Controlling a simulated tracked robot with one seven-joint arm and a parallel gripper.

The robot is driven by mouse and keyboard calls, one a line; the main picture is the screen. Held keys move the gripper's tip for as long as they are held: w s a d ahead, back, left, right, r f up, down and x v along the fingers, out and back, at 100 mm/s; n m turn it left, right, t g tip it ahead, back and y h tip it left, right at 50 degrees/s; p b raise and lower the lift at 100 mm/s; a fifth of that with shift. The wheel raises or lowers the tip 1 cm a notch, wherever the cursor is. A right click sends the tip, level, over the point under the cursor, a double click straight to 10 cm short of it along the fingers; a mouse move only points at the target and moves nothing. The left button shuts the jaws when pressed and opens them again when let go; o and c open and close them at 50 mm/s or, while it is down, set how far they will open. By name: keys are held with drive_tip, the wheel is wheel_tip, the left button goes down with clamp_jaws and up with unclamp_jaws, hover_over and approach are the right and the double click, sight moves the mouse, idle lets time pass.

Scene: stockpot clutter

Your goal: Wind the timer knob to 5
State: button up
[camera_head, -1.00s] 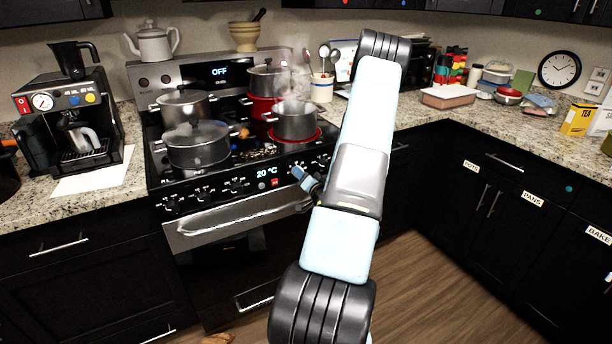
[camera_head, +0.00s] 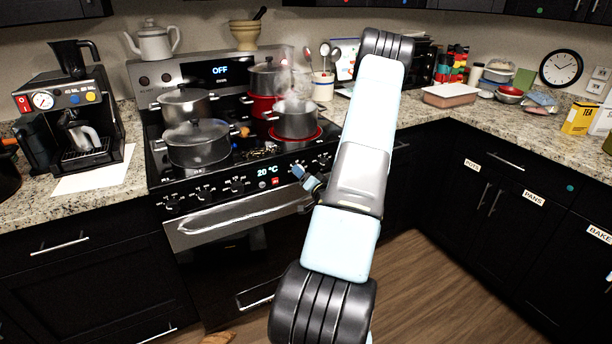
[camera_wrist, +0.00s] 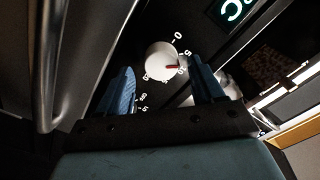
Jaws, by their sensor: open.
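My gripper (camera_wrist: 162,72) is open, one blue finger to the left of the knob and one to the right. The knob sits between and just beyond the fingertips, with no clear contact. In the head view my gripper (camera_head: 308,179) is at the right end of the stove's front panel, and the knob is hidden there.
The oven handle (camera_head: 230,216) runs just below the panel, and a metal bar (camera_wrist: 50,65) shows left in the wrist view. Black stove knobs (camera_head: 205,190) line the panel to the left. Steaming pots (camera_head: 296,119) stand on the cooktop.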

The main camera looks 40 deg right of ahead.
drive_tip(key=v, duration=1.3)
drive_tip(key=w+a+r+n+g+y, duration=0.1)
drive_tip(key=w+a+r+n+g, duration=0.45)
drive_tip(key=w+r, duration=0.3)
drive_tip(key=w+a+r+n+g, duration=0.1)
drive_tip(key=a+r+n+g, duration=0.15)
drive_tip(key=a+r, duration=0.65)
drive_tip(key=s+a+r+n+g+y, duration=0.1)
drive_tip(key=s+a+r+g, duration=0.1)
drive_tip(key=s+a+r, duration=0.5)
drive_tip(key=s+a+r+n+g+y, duration=0.2)
drive_tip(key=s+a+r, duration=0.6)
drive_tip(key=s+a, duration=0.6)
drive_tip(key=shift+r+n, duration=0.3)
